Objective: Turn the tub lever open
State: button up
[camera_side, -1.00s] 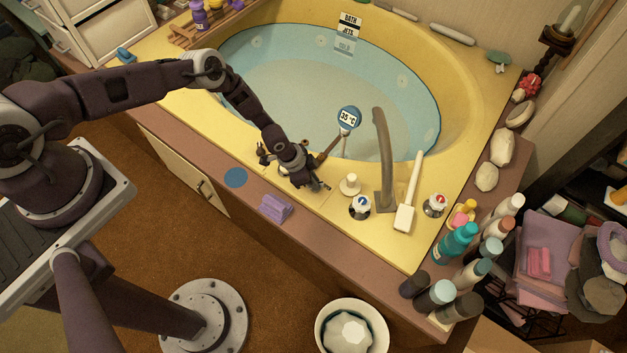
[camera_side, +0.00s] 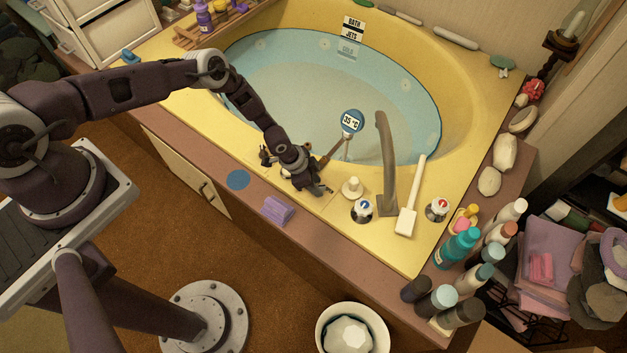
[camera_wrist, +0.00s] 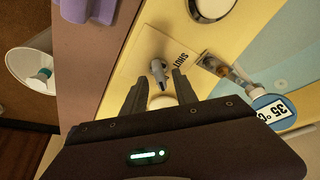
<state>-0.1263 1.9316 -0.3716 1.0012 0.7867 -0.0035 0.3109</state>
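My gripper (camera_side: 319,188) is low over the front rim of the yellow tub (camera_side: 325,207) in the side view, left of the white knob (camera_side: 352,187). In the wrist view my gripper (camera_wrist: 159,78) has its two dark fingers apart. A small grey lever (camera_wrist: 158,70) shows in the gap between the fingertips, on a pale yellow plate marked SHUT (camera_wrist: 180,59). The word is to the right of the lever. I cannot tell whether a finger touches the lever. In the side view my gripper hides the lever. A pale round part shows between the fingers, partly covered by my gripper.
A blue-capped tap (camera_side: 362,208) is near the knob. A round thermometer (camera_side: 352,122) reads about 35 °C. Several bottles crowd the right corner.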

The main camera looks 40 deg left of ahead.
jog(key=v, duration=0.6)
jog(key=shift+r, duration=0.35)
jog(key=shift+a, duration=0.1)
jog(key=w+a+r+y, duration=0.1)
jog(key=w+a+r, duration=0.15)
jog(key=r, duration=0.45)
jog(key=w+a+r+y, duration=0.1)
jog(key=w+r, duration=0.3)
jog(key=r, duration=0.3)
jog(key=s+a+r+n+t+y, duration=0.1)
jog(key=a+r+n, duration=0.1)
jog(key=r, duration=1)
jog(key=s+a+r+n+t+y, duration=0.1)
jog(key=a+r, duration=0.1)
jog(key=r, duration=1)
jog(key=s+a+r+n, duration=0.1)
jog(key=s+r+n, duration=0.1)
jog(key=s+r, duration=0.75)
jog(key=s+r+n, duration=0.2)
jog(key=s+r, duration=0.1)
jog(key=s, duration=0.8)
jog(key=s+d+r+n, duration=0.1)
jog(key=s+r, duration=0.3)
jog(key=s, duration=0.7)
jog(key=shift+d+r+n+h, duration=0.3)
jog(key=shift+r+n, duration=0.05)
jog(key=shift+n, duration=0.25)
